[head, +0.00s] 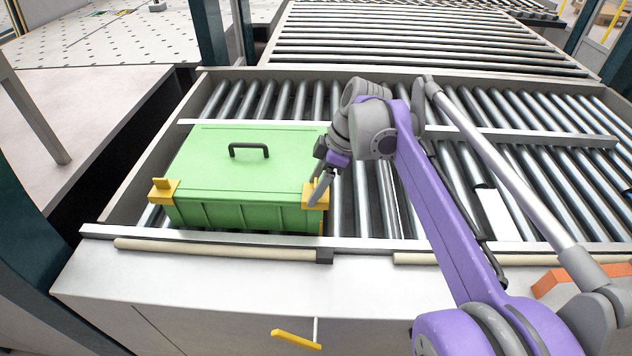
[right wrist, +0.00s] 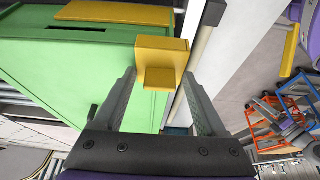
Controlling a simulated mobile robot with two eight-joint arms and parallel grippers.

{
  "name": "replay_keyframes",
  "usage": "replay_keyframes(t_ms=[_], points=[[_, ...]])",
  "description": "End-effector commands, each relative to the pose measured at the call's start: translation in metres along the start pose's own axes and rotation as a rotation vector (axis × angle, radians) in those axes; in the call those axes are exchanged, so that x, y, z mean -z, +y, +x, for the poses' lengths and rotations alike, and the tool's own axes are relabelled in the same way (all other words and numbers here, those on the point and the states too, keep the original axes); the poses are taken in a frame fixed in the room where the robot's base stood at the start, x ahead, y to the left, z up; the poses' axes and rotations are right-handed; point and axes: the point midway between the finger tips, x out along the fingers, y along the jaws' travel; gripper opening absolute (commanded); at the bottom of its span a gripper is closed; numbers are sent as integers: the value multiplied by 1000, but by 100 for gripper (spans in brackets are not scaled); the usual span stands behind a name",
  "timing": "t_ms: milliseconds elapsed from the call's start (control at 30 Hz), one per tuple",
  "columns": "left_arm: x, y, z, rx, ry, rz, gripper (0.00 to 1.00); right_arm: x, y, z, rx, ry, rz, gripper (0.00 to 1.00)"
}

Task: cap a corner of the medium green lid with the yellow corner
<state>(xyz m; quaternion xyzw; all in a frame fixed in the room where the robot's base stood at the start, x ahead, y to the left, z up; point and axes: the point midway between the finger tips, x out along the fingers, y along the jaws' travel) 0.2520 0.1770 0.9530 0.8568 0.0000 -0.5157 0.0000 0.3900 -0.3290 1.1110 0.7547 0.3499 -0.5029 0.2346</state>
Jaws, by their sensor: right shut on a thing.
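The green lid (head: 245,155) with a black handle (head: 249,150) sits on a green ribbed box (head: 240,216) on the roller conveyor. A yellow corner (head: 316,194) is at the lid's front right corner. It also shows in the right wrist view (right wrist: 160,62), over the green corner and between my fingers. My right gripper (head: 319,190) is shut on this yellow corner; its fingers partly hide it in the head view. Another yellow corner (head: 163,191) sits at the lid's front left corner. The lid's far right corner is partly behind my right gripper. My left gripper is not in view.
Metal rollers (head: 370,200) surround the box, with bare rollers to its right. A rail (head: 270,239) and grey cabinet front (head: 190,285) lie nearer me, with a yellow handle (head: 296,339). Orange and blue carts (right wrist: 285,110) show in the right wrist view.

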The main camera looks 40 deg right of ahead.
Motion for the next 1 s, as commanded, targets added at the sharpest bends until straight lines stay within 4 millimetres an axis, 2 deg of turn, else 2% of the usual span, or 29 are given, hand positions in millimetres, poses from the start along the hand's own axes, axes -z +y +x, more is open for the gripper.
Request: replay_keyframes(t_ms=[767,800,933,1000], points=[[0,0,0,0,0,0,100,-2,-1,5,2,-1,0,21],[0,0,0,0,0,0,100,-3,-1,6,2,-2,0,76],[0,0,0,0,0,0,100,-3,-1,6,3,-2,0,99],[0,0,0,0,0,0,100,-3,0,6,2,-3,0,100]])
